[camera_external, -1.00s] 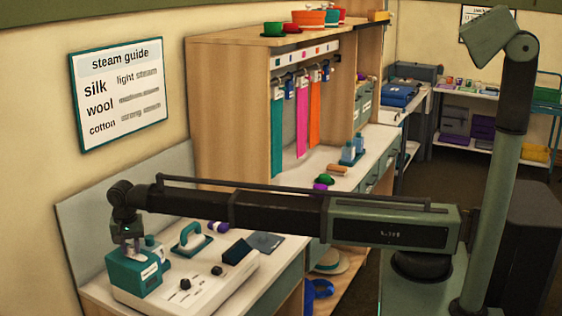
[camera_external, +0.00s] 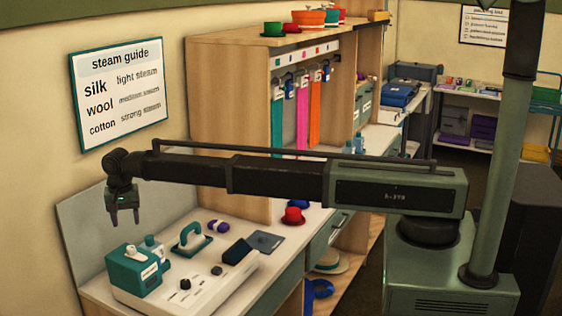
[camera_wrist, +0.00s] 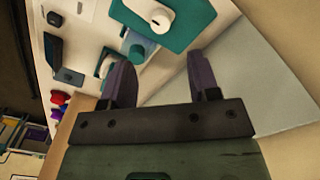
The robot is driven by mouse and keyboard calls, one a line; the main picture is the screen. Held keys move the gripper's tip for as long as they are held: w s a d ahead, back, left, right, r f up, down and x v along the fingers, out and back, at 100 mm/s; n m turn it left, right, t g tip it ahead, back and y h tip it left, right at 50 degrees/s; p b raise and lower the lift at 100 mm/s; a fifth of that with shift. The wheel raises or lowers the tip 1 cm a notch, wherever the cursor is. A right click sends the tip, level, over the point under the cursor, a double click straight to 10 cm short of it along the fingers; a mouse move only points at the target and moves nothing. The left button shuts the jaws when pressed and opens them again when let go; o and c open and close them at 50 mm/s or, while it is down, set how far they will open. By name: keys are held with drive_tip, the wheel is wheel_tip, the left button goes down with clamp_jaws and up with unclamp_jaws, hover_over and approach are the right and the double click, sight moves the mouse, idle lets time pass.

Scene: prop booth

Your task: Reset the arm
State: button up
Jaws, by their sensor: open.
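My gripper (camera_external: 124,218) hangs from the end of my arm at the left, pointing down, with its two fingers apart and nothing between them. It is in the air above the teal box (camera_external: 136,273) and clear of it. In the wrist view my gripper (camera_wrist: 162,72) shows two dark purple fingers spread wide, with the teal box (camera_wrist: 182,22) and its white round top beyond them. My arm reaches level across the picture and hides part of the counter behind it.
A white control panel (camera_external: 197,292) with knobs carries the teal box. A grey backboard (camera_external: 80,231) and the wall stand close to my gripper.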

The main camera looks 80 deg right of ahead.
drive_tip(key=shift+r, duration=0.55)
drive_tip(key=s+f+n+b, duration=0.3)
drive_tip(key=s+n, duration=0.3)
drive_tip(key=s, duration=1.4)
drive_tip(key=s+f+n+b, duration=0.4)
drive_tip(key=s+n, duration=0.2)
drive_tip(key=s, duration=1.5)
drive_tip(key=shift+s+a, duration=0.15)
